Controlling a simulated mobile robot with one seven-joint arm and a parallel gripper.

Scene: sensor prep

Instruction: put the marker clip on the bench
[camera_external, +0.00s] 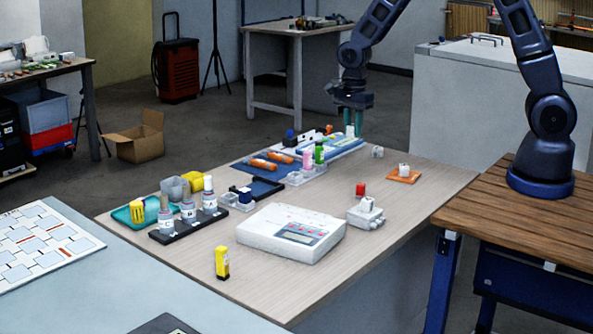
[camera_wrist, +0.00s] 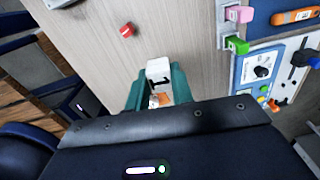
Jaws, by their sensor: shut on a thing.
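My gripper (camera_external: 355,124) is above the far part of the bench (camera_external: 420,196), with its green fingers pointing down. The fingers are shut on a small white piece (camera_external: 350,131), which I take to be the marker clip. In the wrist view the white clip (camera_wrist: 158,69) sits between the green fingertips (camera_wrist: 157,88), with a bit of orange showing below it. The fingers hide part of it. I cannot tell how high it is above the bench or whether it touches anything.
A blue panel with a dial (camera_wrist: 262,70) is close by. A red piece (camera_external: 361,189), an orange pad (camera_external: 404,176) and a white device (camera_external: 290,234) are nearer. The right bench edge has bare room.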

